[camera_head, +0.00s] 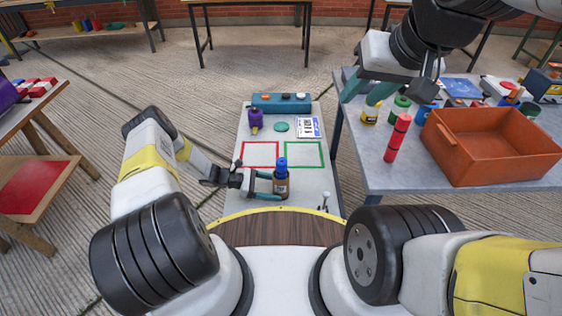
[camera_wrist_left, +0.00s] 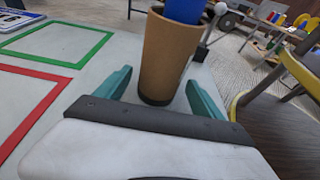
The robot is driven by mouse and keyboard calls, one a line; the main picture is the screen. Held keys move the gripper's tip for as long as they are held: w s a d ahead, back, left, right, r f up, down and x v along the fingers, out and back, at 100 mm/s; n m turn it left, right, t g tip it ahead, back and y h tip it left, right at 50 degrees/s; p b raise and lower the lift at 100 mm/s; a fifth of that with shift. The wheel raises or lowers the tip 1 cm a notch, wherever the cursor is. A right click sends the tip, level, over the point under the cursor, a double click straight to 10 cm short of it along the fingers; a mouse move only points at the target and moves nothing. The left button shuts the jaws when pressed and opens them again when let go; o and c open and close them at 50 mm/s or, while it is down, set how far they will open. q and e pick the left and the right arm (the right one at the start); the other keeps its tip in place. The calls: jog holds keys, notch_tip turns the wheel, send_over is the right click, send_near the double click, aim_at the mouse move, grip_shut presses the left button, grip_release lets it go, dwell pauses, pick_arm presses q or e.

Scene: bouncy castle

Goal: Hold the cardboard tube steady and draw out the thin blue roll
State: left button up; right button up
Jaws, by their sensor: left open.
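The brown cardboard tube (camera_head: 281,188) stands upright on the small grey table in front of me. The blue roll (camera_head: 281,164) sticks up out of its top; its lower part is hidden inside. In the left wrist view, the tube (camera_wrist_left: 167,60) stands between the teal fingertips, with gaps visible, and the blue roll (camera_wrist_left: 184,9) is cut off by the top edge. My left gripper (camera_head: 270,187) is open at the tube's left side. My right gripper (camera_head: 366,91) is raised over the right-hand table, its fingers apart with nothing seen between them.
Red (camera_head: 260,154) and green (camera_head: 304,154) outlined squares lie behind the tube. A purple bottle (camera_head: 255,120), a blue box (camera_head: 281,103) and a label card (camera_head: 308,127) are farther back. A red cylinder (camera_head: 397,138) and an orange crate (camera_head: 435,149) stand on the right table.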

pick_arm(q)
jog(key=shift+x, duration=0.9)
jog(key=c, duration=1)
pick_arm(e)
jog(key=shift+o, duration=0.2)
